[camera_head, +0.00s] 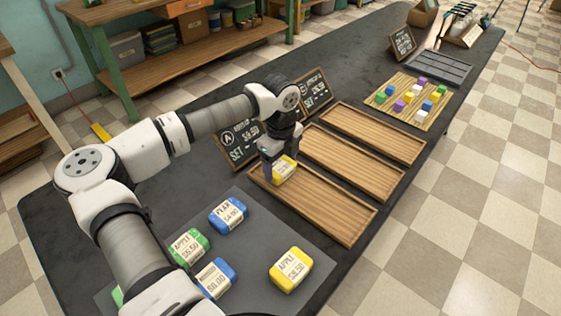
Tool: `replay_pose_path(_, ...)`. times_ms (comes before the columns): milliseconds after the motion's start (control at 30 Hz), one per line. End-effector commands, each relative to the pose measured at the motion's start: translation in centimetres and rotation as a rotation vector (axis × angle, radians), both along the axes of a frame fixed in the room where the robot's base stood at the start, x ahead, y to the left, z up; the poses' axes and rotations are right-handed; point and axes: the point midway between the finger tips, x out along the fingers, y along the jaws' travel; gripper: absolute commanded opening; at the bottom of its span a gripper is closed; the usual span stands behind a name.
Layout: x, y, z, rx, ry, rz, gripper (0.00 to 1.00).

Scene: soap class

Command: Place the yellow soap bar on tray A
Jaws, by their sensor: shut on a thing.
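My gripper (282,166) is shut on a yellow soap bar (285,169) with a pale label. It holds the bar at the far left end of the nearest wooden tray (325,207). A sign marked A (238,145) stands behind that tray, partly hidden by my arm. I cannot tell whether the bar touches the tray floor. The rest of this tray looks empty. A second yellow soap bar (290,270), labelled Apple, lies on the grey mat at the front.
Blue (228,215) and green (189,245) soap bars lie on the grey mat (262,230). Two empty wooden trays (352,163) (372,133) lie beyond the nearest one. Small colored cubes sit on a wooden board (413,101) further back. Signs stand along the trays' far side.

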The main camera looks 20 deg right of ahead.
Motion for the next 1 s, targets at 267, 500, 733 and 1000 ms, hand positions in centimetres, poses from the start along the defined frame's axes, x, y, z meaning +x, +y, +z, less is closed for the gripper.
replay_pose_path(267, 0.0, 0.0, -0.3, 0.0, 0.0, 0.0, 0.89)
replay_pose_path(500, 0.0, 0.0, -0.3, 0.0, 0.0, 0.0, 0.94)
replay_pose_path(733, 0.1, 0.0, 0.7, 0.0, -0.002, 0.0, 0.94)
replay_pose_path(1000, 0.1, 0.0, 6.3, 0.002, -0.005, 0.0, 0.94)
